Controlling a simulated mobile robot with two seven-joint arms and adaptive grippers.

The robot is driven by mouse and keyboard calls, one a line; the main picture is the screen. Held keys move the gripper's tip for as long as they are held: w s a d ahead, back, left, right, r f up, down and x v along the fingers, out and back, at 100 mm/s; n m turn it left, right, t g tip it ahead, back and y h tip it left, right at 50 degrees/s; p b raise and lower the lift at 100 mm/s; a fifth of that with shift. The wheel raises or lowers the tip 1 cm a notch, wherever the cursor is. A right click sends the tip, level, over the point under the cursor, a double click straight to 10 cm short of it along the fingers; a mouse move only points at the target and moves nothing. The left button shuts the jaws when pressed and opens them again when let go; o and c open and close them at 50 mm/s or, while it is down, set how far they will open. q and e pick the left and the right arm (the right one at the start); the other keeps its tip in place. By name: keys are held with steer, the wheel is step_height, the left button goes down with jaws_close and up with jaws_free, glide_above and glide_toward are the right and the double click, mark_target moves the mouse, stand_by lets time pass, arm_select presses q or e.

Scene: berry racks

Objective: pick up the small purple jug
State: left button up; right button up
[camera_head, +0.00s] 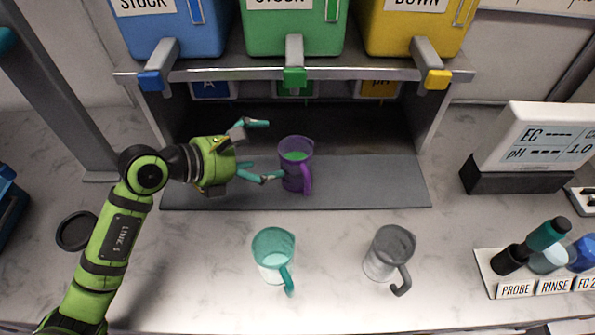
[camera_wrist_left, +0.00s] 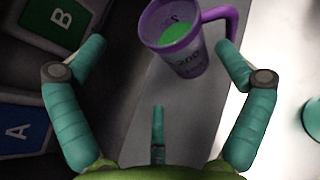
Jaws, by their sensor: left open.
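The small purple jug (camera_head: 294,172) stands upright on the grey mat under the shelf, with green contents and its handle toward the front. My left gripper (camera_head: 264,151) is to its left, open, its teal fingers pointing at the jug. In the left wrist view the jug (camera_wrist_left: 184,56) is ahead between and beyond the open fingers (camera_wrist_left: 160,62), its handle near the right finger. The jaws look empty. My right gripper is in neither view.
A teal jug (camera_head: 272,252) and a grey jug (camera_head: 388,255) stand on the counter in front of the mat (camera_head: 375,185). Blue, green and yellow tanks (camera_head: 290,35) with taps sit on the shelf above. A meter (camera_head: 535,140) and probe rack (camera_head: 505,285) are at right.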

mark_target(291, 157)
arm_select(q)
steer(key=shift+s+d+f+b, duration=0.15)
steer(key=shift+f+b, duration=0.1)
steer(key=shift+f, duration=0.3)
steer(key=shift+s+d+f+b, duration=0.1)
steer(key=shift+f+b, duration=0.1)
steer(key=shift+f, duration=0.3)
steer(key=p+x, duration=0.2)
steer(key=x, duration=0.4)
steer(key=shift+d+r, duration=0.1)
steer(key=shift+d, duration=0.1)
steer(key=shift+w+d, duration=0.15)
steer(key=shift+w, duration=0.1)
steer(key=shift+s, duration=0.1)
steer(key=c, duration=1.1)
steer(key=shift+c, duration=0.8)
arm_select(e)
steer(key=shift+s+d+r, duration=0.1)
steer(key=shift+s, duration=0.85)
